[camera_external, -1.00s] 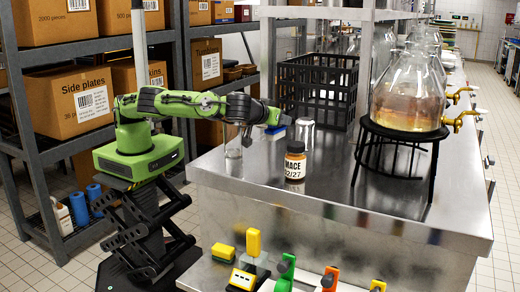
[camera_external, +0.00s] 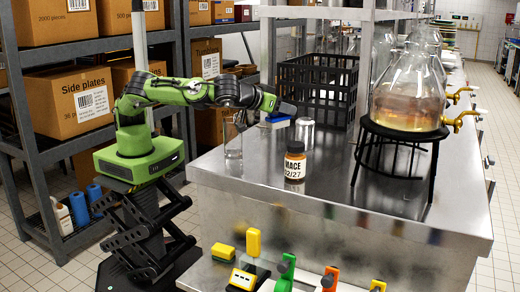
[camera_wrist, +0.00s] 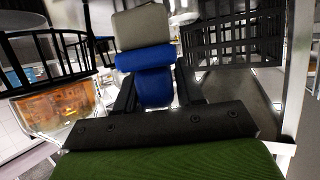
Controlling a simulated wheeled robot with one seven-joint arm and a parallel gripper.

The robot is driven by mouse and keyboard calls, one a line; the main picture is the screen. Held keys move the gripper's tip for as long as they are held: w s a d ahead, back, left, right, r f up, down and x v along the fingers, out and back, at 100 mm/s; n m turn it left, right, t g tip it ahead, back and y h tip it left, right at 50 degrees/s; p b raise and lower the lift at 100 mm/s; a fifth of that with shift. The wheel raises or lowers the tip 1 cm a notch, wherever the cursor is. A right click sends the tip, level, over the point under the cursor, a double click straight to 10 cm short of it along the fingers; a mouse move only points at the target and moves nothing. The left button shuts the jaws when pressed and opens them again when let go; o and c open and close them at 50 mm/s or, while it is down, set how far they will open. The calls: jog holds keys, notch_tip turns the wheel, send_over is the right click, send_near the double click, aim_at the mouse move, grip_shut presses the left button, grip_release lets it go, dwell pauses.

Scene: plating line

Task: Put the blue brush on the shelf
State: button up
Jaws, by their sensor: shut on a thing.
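My gripper (camera_external: 287,109) is shut on the blue brush (camera_external: 277,118) above the far left part of the steel counter (camera_external: 262,168). In the wrist view the brush (camera_wrist: 145,60) sits between the two dark fingers (camera_wrist: 152,92), its pale bristle end pointing away from the palm. In the external view the brush is small, with its blue part above a pale part. A pale shelf (camera_external: 330,13) runs above the counter at the back; which shelf is meant is not clear.
A clear glass (camera_external: 233,145), a metallic cup (camera_external: 305,131) and a brown MACE jar (camera_external: 295,163) stand on the counter. A black crate (camera_external: 318,85) is behind the brush. A large glass dispenser (camera_external: 408,90) sits on a black stand to the right.

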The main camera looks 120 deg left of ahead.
jog(key=d+f+m+t+h+b, duration=0.2)
jog(key=d+m+t+h, duration=0.3)
jog(key=d, duration=0.8)
jog(key=shift+w+f+m+t+b, duration=0.25)
jog(key=shift+m+t+b, duration=0.2)
jog(key=shift+m, duration=0.45)
jog(key=s+d+r+m+h, duration=0.1)
jog(key=d, duration=0.2)
jog(key=s+d+m+t+h+b, duration=0.1)
jog(key=d+h, duration=0.1)
jog(key=d, duration=0.1)
jog(key=s+d+r+m+t+h, duration=0.1)
jog(key=d+m, duration=0.1)
jog(key=d, duration=0.1)
jog(key=shift+s+d+r+h, duration=0.15)
jog(key=shift+d+r+h, duration=0.1)
jog(key=shift+r+h, duration=0.15)
grip_shut()
jog(key=s+d+r+m+h+b, duration=0.25)
jog(key=s+d+h, duration=0.2)
jog(key=d, duration=0.25)
jog(key=shift+m+y, duration=0.25)
jog(key=shift+y, duration=0.3)
notch_tip(320, 180, down, 40)
jog(key=shift+f+b, duration=0.25)
jog(key=shift+b, duration=0.7)
jog(key=shift+r, duration=0.1)
jog(key=o, duration=1.1)
grip_release()
jog(key=shift+c, duration=0.2)
